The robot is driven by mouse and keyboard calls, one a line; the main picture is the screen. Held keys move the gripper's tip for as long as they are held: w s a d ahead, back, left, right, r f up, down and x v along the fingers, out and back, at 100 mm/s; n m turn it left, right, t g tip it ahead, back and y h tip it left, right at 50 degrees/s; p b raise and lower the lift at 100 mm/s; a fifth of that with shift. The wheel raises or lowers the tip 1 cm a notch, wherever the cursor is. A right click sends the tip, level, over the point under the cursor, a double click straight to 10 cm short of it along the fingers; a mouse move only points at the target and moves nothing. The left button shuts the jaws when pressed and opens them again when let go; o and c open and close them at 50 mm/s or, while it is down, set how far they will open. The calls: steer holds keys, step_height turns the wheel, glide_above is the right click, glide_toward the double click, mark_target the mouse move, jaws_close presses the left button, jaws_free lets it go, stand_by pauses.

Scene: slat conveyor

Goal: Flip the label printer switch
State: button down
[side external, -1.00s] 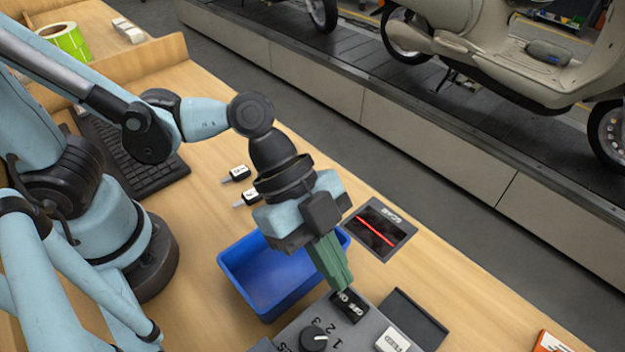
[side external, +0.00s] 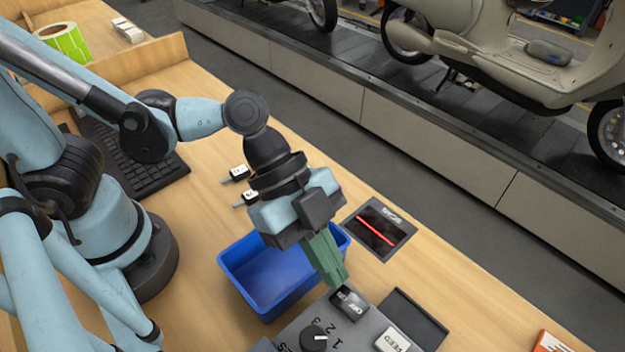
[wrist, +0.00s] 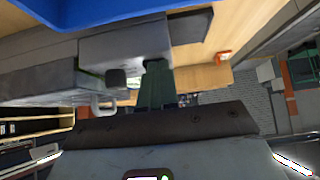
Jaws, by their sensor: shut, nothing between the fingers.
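The label printer (side external: 372,328) is a grey box at the bottom of the side view. Its black rocker switch (side external: 349,304) with white lettering sits near the top left of the panel. A black knob (side external: 314,339) with numbers and a white button (side external: 392,341) are on the same panel. My gripper (side external: 335,281) has green fingers, shut and empty, pointing down close to the switch's far edge. I cannot tell whether the tips touch it. In the wrist view the fingers (wrist: 156,85) reach toward the grey printer (wrist: 125,42); the switch is hidden there.
A blue bin (side external: 245,283) stands left of the printer, close to my gripper. A dark scanner plate (side external: 379,230) with a red line lies behind. Two small tagged keys lie on the bench. A keyboard (side external: 135,155) is at left. The conveyor (side external: 420,125) carries scooters beyond the bench.

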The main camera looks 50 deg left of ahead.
steer(key=shift+r, duration=0.25)
steer(key=shift+a+r, duration=0.1)
steer(key=shift+r, duration=0.35)
steer(key=a+f+v, duration=0.1)
steer(key=v, duration=1.1)
steer(key=w+a+f+n+t+y, duration=0.2)
steer(key=w+a+n+t+y, duration=0.1)
steer(key=a+n, duration=0.5)
steer(key=w+a+f+n+t+y, duration=0.2)
steer(key=w+a+n+t+y, duration=0.2)
steer(key=a+n, duration=0.4)
steer(key=w+n+y, duration=0.1)
steer(key=w+n, duration=0.1)
steer(key=shift+w+a+f, duration=0.3)
steer(key=shift+a, duration=0.05)
